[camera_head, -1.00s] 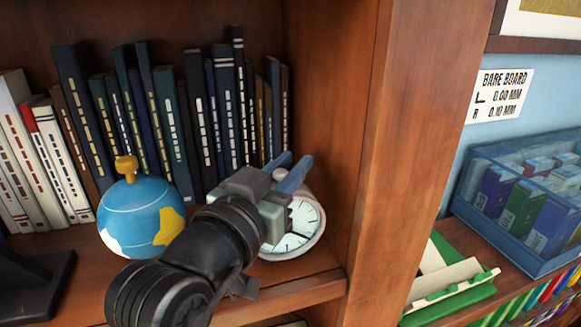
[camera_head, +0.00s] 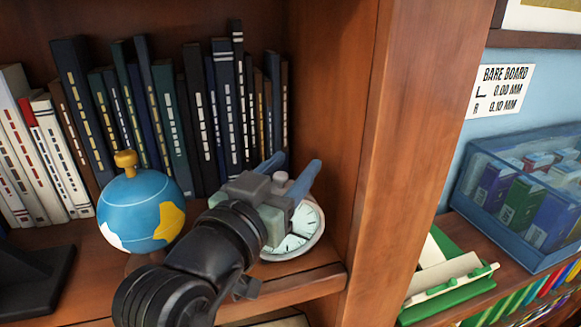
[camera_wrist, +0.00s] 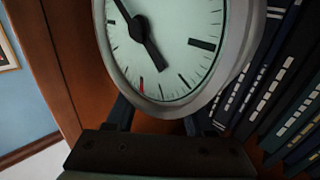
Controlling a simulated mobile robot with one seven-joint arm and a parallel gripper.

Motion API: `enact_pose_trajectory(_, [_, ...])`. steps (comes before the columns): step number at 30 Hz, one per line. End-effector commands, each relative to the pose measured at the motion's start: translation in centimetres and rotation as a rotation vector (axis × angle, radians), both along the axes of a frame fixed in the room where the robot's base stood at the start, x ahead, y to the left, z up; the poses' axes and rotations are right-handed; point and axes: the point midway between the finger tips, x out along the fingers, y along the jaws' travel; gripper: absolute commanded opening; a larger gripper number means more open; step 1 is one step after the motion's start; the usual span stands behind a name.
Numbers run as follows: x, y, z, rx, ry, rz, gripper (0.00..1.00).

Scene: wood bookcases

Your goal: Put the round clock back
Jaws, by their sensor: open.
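The round clock (camera_head: 303,236), with a white rim and pale face, stands tilted back on the wooden shelf near the right side panel. My gripper (camera_head: 292,169) is in front of its upper left part and hides much of it. The two blue fingers are spread apart, with a small pale knob between them. In the wrist view the clock face (camera_wrist: 175,50) fills the upper middle, with dark hands and one red mark. The fingers (camera_wrist: 157,118) show just below its rim, and their tips are hidden behind the clock. Whether they touch it I cannot tell.
A blue globe (camera_head: 142,208) stands left of my arm. A row of dark books (camera_head: 215,110) is behind, with white books (camera_head: 45,150) at left. The upright panel (camera_head: 410,150) bounds the right side. Beyond it are a blue bin (camera_head: 500,225) and a green holder (camera_head: 450,285).

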Motion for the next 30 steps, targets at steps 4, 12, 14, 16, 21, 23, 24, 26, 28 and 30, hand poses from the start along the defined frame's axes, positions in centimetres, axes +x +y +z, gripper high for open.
enact_pose_trajectory(4, [-0.8,0.5,0.0,-0.001,-0.003,0.002,0.53])
enact_pose_trajectory(12, [-6.0,2.9,-0.3,0.0,-0.005,0.004,0.53])
enact_pose_trajectory(14, [-7.2,3.5,-0.2,0.0,-0.005,0.004,0.53])
enact_pose_trajectory(16, [-8.4,3.9,-0.2,0.001,-0.005,0.003,0.53])
enact_pose_trajectory(21, [-10.3,4.8,0.1,0.0,-0.003,0.001,0.53])
enact_pose_trajectory(23, [-10.6,5.0,0.1,0.001,-0.003,0.002,0.53])
enact_pose_trajectory(24, [-10.8,5.0,0.1,0.001,-0.002,0.002,0.53])
enact_pose_trajectory(26, [-10.9,5.1,0.2,0.0,-0.001,0.001,0.53])
enact_pose_trajectory(28, [-11.0,5.1,0.2,0.0,-0.001,0.0,0.53])
enact_pose_trajectory(30, [-10.9,5.1,0.2,0.0,-0.002,0.0,0.53])
